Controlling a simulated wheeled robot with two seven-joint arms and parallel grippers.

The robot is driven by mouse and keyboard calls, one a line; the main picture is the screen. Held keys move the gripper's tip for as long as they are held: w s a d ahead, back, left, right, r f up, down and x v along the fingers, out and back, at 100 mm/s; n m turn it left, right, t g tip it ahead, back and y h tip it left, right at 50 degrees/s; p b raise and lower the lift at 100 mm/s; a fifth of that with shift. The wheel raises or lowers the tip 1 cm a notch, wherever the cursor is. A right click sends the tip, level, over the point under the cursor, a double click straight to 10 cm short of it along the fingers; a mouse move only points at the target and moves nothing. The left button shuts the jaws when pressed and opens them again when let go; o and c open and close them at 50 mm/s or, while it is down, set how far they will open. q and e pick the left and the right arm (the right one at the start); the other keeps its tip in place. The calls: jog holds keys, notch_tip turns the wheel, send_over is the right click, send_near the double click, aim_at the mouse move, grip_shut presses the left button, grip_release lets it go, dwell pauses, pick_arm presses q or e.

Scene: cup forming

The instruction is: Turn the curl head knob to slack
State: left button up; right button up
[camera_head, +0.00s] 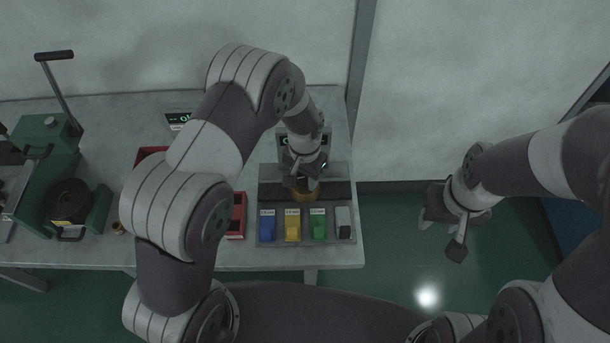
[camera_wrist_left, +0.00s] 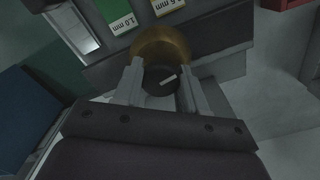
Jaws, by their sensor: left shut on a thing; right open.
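The curl head knob (camera_wrist_left: 163,79) is a dark round knob with a white pointer mark, in front of a brass-coloured round part (camera_wrist_left: 165,45). In the left wrist view my left gripper (camera_wrist_left: 160,88) has one finger on each side of the knob and is shut on it. The pointer mark lies slanted, near level in that view. In the head view my left gripper (camera_head: 305,178) is over the brass part (camera_head: 303,194), and the knob is hidden there. My right gripper (camera_head: 442,230) is open and empty, right of the table over the floor.
A grey rack (camera_head: 263,240) holds blue (camera_head: 267,227), yellow (camera_head: 292,227), green (camera_head: 318,227) and pale grey (camera_head: 343,222) blocks. A display (camera_head: 284,141) stands behind my left wrist. A green lever press (camera_head: 50,140) is at the far left. A red bin (camera_head: 237,215) is partly hidden.

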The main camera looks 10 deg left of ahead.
aim_at(305, 177)
pick_arm(q)
jog(key=n, duration=0.4)
jog(key=shift+w+r+n, duration=0.1)
jog(key=shift+r+n, duration=0.05)
jog(key=shift+n, duration=0.15)
jog(key=n, duration=0.4)
jog(key=shift+n, duration=0.3)
jog(key=o, duration=0.9)
jog(key=shift+o, duration=0.8)
notch_tip(305, 177, up, 13)
jog(key=b, duration=0.2)
jog(key=shift+f, duration=0.2)
